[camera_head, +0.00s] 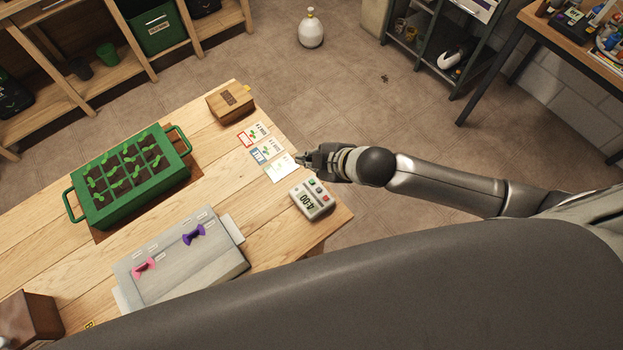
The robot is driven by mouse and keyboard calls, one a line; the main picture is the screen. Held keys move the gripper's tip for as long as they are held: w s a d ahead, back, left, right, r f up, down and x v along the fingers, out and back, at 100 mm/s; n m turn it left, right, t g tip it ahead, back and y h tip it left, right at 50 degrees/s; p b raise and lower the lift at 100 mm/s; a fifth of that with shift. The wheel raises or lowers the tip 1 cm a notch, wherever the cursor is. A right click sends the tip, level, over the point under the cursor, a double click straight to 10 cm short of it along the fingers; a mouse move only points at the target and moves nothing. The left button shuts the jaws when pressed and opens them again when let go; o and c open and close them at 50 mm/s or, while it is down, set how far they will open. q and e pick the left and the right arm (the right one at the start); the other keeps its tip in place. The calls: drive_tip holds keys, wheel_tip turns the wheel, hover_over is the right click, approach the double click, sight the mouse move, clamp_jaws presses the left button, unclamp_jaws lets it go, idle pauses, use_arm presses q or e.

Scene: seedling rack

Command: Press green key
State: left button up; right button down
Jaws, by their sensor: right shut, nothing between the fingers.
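A small pale timer (305,207) with a dark display lies near the right end of the wooden table. A row of small coloured keys runs along its far right side. The key at the far end of the row looks green (311,182), but it is very small here. My right gripper (299,158) is shut and empty. It points left, over the table's far right edge by the seed cards, beyond the timer and apart from it in the picture. Its height above the table is hard to judge. My left gripper is not in view.
Seed cards (282,171) lie beyond the timer. A green seedling tray (150,202) stands at the left. A grey board (215,262) with a pink and a purple knob lies nearer. A wooden box (232,105) stands at the far edge.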

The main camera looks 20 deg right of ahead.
drive_tip(key=b, duration=0.8)
hover_over(310, 186)
drive_tip(key=shift+w+f, duration=0.15)
drive_tip(key=shift+f, duration=3.8)
drive_tip(key=shift+f+b, duration=0.3)
drive_tip(key=shift+f, duration=0.15)
drive_tip(key=shift+f, duration=0.4)
drive_tip(key=shift+f, duration=0.4)
drive_tip(key=shift+r+p, duration=0.8)
drive_tip(key=shift+p, duration=0.15)
